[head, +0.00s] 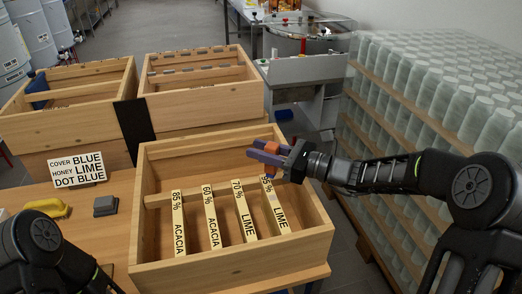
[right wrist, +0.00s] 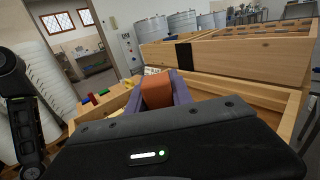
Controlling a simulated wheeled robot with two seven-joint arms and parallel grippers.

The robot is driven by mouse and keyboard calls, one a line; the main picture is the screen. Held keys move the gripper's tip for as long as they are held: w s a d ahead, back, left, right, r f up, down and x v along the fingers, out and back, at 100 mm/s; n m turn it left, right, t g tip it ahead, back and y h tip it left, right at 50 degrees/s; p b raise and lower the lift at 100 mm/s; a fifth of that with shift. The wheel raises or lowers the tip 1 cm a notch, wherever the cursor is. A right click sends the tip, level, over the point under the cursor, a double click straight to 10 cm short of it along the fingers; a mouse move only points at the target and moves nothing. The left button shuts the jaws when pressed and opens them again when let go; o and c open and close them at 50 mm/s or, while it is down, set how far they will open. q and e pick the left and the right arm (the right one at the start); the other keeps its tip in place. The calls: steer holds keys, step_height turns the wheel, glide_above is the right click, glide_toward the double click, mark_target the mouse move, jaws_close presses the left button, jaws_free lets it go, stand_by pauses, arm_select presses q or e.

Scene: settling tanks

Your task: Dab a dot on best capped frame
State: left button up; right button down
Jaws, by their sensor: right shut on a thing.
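An open wooden box (head: 232,266) holds several frames with labelled top bars. From left they read 85 % acacia (head: 178,222), 60 % acacia (head: 211,217), 70 % lime (head: 244,212) and lime (head: 275,206), its number apparently 95 %. A sign (head: 77,169) reads cover blue, honey lime, dot blue. My right gripper (head: 268,152) is shut on an orange block (head: 272,147), above the box's far right part. The block (right wrist: 157,92) sits between the purple fingers in the right wrist view. My left arm enters at lower left; its gripper is out of view.
Two more wooden boxes (head: 202,105) (head: 88,123) stand behind, with a dark panel (head: 134,127) near them. A yellow thing (head: 47,208) and a grey block (head: 105,205) lie on the table left of the front box. Shelves of jars (head: 440,95) stand at right.

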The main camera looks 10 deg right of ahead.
step_height(320, 180, up, 3)
steer(key=shift+f+p, duration=0.2)
steer(key=shift+p, duration=0.45)
